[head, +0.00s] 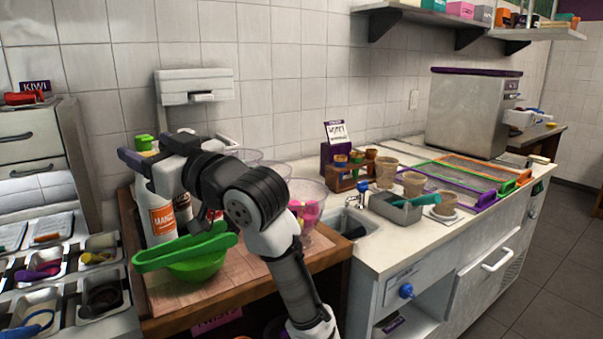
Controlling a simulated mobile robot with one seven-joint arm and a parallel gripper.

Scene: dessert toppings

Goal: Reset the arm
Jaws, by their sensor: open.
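My gripper (158,154) is open at the end of my arm, in the left part of the head view. It is raised over the wooden table (190,318), in front of the tops of the bottles. I see nothing between its jaws. My arm bends up from the bottom of the view and hides part of the table and what stands on it. Green tongs (180,250) lie across a green bowl (198,267) below the gripper. A white bottle with an orange label (163,220) stands upright behind the tongs.
A clear cup with pink pieces (312,205) stands right of my arm. The counter (370,248) on the right holds brown cups, a grey bin (398,208) and a small sink. Topping trays (55,268) are at the left. Shelves (455,18) hang at the upper right.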

